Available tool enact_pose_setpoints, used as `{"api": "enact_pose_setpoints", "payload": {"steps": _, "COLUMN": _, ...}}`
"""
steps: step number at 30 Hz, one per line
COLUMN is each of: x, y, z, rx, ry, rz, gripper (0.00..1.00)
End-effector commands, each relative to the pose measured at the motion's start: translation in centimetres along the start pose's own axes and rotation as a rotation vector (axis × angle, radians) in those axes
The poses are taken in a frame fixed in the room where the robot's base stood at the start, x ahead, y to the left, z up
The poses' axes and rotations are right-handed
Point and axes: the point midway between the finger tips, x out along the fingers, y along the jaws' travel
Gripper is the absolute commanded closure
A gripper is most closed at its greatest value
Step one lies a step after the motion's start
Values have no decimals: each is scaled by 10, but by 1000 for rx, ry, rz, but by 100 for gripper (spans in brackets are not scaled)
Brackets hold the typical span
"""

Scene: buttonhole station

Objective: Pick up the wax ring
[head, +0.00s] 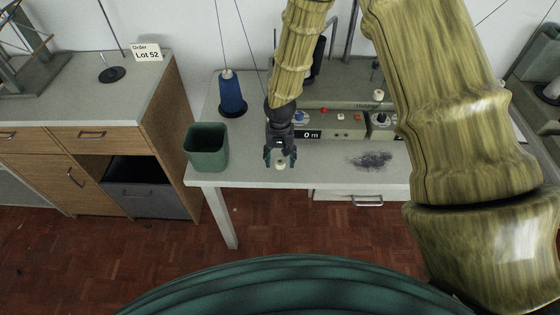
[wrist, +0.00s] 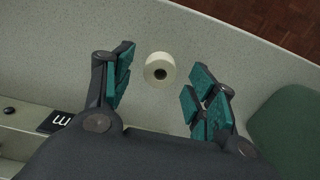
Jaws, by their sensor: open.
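The wax ring (wrist: 153,63) is a small cream cylinder with a dark hole in its middle. In the wrist view it sits on the grey worktop between and just beyond the tips of my gripper (wrist: 158,90). My gripper is open, with teal pads on either side and a gap to the ring on both sides. In the head view my gripper (head: 280,158) hangs low over the front of the table, and the ring (head: 281,166) shows as a small pale spot between its fingers.
A green bin (head: 207,147) stands left of my gripper, close by. A blue thread cone (head: 232,93) stands behind it. A control panel (head: 340,119) with knobs and a display lies behind the gripper. A dark patch (head: 371,160) lies on the table to the right. The table's front edge is near.

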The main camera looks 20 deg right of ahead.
Motion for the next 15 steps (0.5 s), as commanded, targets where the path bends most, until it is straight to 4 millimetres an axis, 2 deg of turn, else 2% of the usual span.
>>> {"api": "enact_pose_setpoints", "payload": {"steps": 5, "x": 8, "y": 0, "z": 0, "rx": 1, "ry": 0, "rz": 0, "gripper": 43}}
{"api": "enact_pose_setpoints", "payload": {"steps": 12, "x": 9, "y": 0, "z": 0, "rx": 0, "ry": 0, "rz": 0, "gripper": 43}}
{"api": "enact_pose_setpoints", "payload": {"steps": 15, "x": 9, "y": 0, "z": 0, "rx": 0, "ry": 0, "rz": 0, "gripper": 59}}
